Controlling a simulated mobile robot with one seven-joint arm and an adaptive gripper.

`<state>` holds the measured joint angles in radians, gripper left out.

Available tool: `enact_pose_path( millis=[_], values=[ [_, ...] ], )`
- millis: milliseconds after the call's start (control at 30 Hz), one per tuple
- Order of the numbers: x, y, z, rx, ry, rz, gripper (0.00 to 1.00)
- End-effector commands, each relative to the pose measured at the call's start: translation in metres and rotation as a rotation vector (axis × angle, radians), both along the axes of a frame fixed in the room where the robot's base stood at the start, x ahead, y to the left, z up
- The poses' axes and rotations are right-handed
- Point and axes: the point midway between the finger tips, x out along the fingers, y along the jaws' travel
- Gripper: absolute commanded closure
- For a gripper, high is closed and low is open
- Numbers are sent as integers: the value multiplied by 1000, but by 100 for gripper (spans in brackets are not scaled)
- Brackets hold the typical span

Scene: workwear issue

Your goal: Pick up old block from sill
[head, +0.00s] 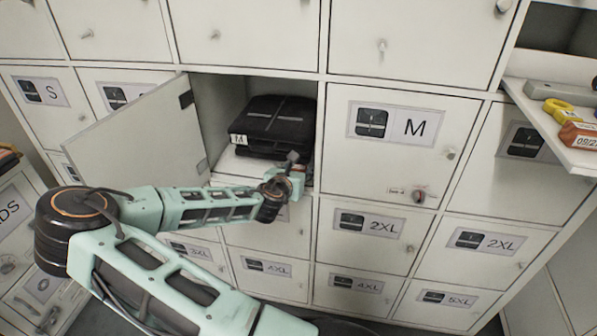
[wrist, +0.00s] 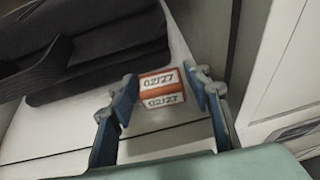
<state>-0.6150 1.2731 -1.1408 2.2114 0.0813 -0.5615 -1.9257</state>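A small orange block with white "02/27" labels (wrist: 160,87) lies on the pale sill (wrist: 150,122) at the front of the open locker compartment. My gripper (wrist: 163,92) is open, with a blue-padded finger on either side of the block. Gaps show between the block and both fingers, so they do not appear to grip it. In the head view my gripper (head: 291,163) is at the front right of the open compartment. I cannot make out the block there; the gripper seems to hide it.
Folded black workwear with an "M" tag (head: 275,125) fills the compartment behind the sill. The locker door (head: 140,140) stands open at left. A closed "M" door (head: 392,145) is at right. A shelf (head: 550,130) at far right holds another orange block (head: 579,135) and a yellow item (head: 560,109).

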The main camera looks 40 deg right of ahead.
Motion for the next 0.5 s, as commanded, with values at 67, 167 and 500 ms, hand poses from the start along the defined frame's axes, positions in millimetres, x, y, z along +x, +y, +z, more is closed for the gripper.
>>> enact_pose_path(
  millis=[67, 167, 500],
  values=[
    [0, 0, 0, 0, 0, 0, 63],
    [0, 0, 0, 0, 0, 0, 74],
    [0, 0, 2, 0, -1, 0, 81]
  ],
)
